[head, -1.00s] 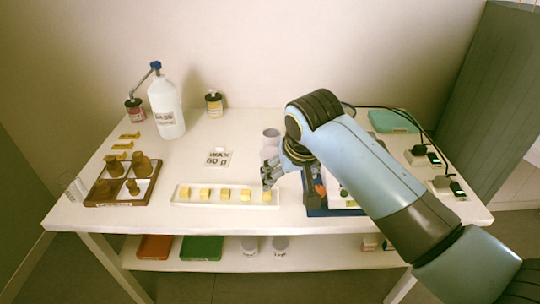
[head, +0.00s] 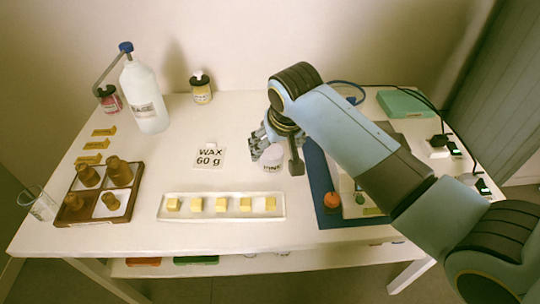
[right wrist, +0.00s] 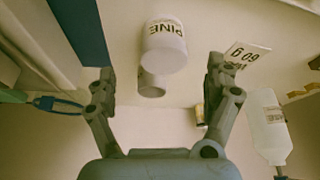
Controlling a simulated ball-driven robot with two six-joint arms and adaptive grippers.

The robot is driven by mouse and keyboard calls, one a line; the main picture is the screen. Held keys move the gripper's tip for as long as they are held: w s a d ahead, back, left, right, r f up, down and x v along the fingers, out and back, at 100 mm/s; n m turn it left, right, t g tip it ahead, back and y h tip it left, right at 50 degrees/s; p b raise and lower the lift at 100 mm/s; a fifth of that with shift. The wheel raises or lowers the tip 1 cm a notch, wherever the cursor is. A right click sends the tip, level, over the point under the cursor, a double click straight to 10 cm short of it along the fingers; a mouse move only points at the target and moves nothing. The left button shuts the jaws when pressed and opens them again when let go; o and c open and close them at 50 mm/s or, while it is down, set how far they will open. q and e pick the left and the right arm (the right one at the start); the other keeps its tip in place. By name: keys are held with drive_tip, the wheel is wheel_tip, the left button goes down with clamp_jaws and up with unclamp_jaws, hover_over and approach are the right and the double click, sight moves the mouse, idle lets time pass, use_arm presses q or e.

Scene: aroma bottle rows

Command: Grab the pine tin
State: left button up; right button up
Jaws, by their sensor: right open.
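The pine tin (head: 271,164) is a small pale, off-white cylinder marked PINE. It stands on the table behind the right end of the wax tray, partly hidden by my right gripper (head: 279,152) in the head view. In the right wrist view the tin (right wrist: 164,45) shows upside down, ahead of my right gripper (right wrist: 161,75) and roughly between its spread fingers. My right gripper is open and empty; I cannot tell whether a finger touches the tin. My left gripper is not in view.
A white tray (head: 180,212) with several yellow wax cubes lies in front. A WAX 60 g card (head: 209,157) lies left of the tin. A blue mat (head: 320,180) lies to the right.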

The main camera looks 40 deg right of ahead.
sight(273, 153)
drive_tip(key=shift+x, duration=1.05)
drive_tip(key=x, duration=0.3)
drive_tip(key=b+x, duration=0.1)
drive_tip(key=x, duration=0.1)
drive_tip(key=shift+a+f, duration=0.25)
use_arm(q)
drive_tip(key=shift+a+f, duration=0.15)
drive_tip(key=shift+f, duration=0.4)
use_arm(e)
drive_tip(key=c, duration=0.4)
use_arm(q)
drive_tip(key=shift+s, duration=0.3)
use_arm(e)
drive_tip(key=c, duration=0.9)
